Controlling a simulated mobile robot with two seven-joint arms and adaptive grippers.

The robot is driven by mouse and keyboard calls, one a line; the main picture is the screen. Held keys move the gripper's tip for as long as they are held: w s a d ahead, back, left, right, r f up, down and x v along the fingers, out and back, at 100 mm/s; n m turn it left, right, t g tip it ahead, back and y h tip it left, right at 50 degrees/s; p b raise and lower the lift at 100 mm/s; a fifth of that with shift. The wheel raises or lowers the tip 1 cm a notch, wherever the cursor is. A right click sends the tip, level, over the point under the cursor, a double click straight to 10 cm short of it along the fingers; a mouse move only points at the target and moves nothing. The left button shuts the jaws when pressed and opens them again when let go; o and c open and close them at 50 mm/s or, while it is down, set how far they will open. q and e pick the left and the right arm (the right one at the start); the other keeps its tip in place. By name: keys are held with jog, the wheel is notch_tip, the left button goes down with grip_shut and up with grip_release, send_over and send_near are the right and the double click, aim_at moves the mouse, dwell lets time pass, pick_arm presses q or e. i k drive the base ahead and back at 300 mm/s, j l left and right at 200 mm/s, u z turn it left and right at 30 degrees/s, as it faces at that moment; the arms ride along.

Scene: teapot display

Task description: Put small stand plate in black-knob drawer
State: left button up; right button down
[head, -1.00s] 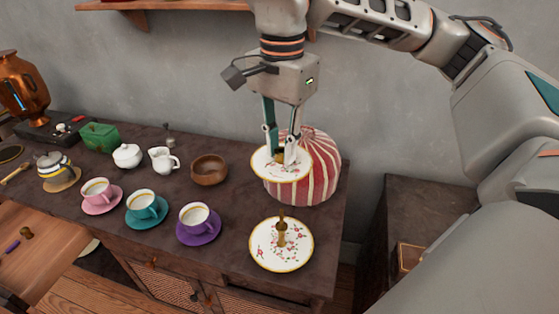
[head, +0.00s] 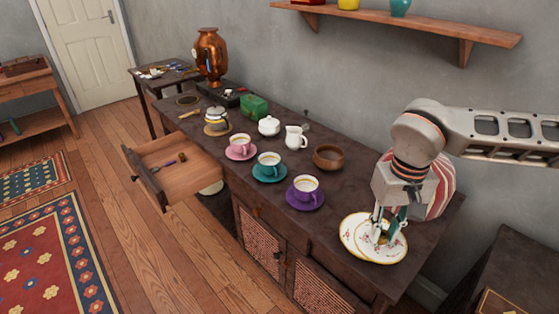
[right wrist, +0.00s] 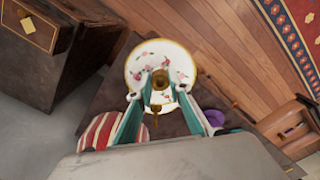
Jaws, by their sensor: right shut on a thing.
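The small stand plate (head: 374,256), white with a gold rim and floral print, is gripped at its brass middle by my right gripper (head: 388,238). It overlaps the larger lower stand plate (head: 352,226) in the head view, so the gap between them is hard to judge. In the right wrist view the fingers (right wrist: 160,85) close around brass at the middle of a floral plate (right wrist: 142,62). The black-knob drawer (head: 160,187) stands pulled out at the counter's left front, with a purple item and a small brown knobbed item inside. My left gripper is not in view.
Pink, teal and purple cups on saucers (head: 318,201) line the counter's front. A wooden bowl (head: 328,157), white jug (head: 296,138) and striped cosy (head: 447,190) stand behind. Open floor (head: 140,245) lies before the drawer.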

aim_at(194, 172)
jog(key=i+j+u, duration=0.15)
jog(key=i+j, duration=0.25)
jog(key=i+j+u, duration=0.2)
jog(key=i+j, duration=0.15)
jog(key=i+j+u, duration=0.15)
jog(key=i, duration=0.4)
jog(key=i+j+u, duration=0.15)
jog(key=i+j, duration=0.15)
jog(key=i, duration=0.2)
